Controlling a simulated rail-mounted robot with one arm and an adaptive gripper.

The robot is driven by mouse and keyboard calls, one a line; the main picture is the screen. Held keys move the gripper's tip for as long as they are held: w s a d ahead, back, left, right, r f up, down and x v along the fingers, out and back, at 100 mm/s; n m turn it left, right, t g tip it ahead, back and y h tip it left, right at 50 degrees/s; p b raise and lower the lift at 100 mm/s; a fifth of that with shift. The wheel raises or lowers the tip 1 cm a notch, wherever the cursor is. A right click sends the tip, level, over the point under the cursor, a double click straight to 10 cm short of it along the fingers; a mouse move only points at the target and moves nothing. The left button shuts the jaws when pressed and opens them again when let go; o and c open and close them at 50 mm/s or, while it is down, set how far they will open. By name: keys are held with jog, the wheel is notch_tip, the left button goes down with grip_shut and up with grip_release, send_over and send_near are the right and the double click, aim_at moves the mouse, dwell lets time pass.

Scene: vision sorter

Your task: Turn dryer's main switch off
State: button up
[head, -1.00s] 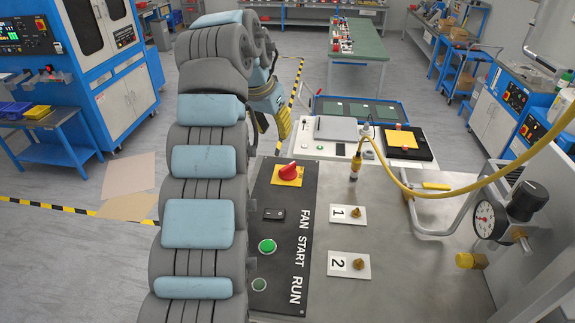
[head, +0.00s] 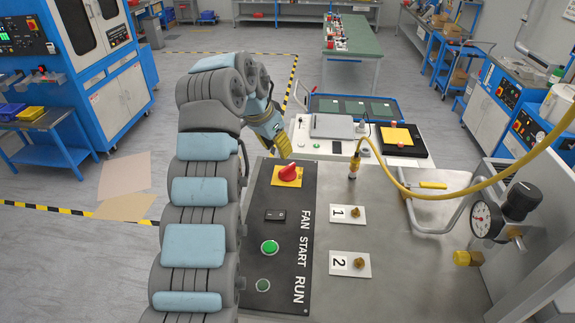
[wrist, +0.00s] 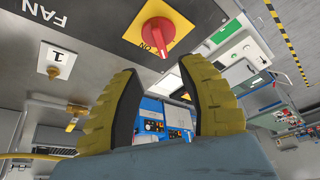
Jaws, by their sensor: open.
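The dryer's main switch is a red rotary knob (head: 288,172) on a yellow square plate at the top of the black panel, beside the words FAN, START and RUN. In the wrist view the red knob (wrist: 157,34) is at the top centre, with "ON" printed on its yellow plate. My gripper (head: 285,150) is just beyond the knob in the head view, with its fingers apart. In the wrist view my gripper's two yellow ribbed fingers (wrist: 165,78) are open and empty, below the knob in the picture and apart from it.
The black panel (head: 284,240) also has a black rocker (head: 275,215) and a green button (head: 269,247). Plates 1 (head: 345,212) and 2 (head: 350,264) with brass knobs are to the right. A yellow hose (head: 440,194) and a pressure gauge (head: 487,219) are farther right.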

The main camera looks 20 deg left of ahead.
aim_at(287, 167)
jog(key=p+x, duration=0.2)
jog(key=x, duration=0.8)
jog(key=shift+w+f, duration=0.1)
grip_shut()
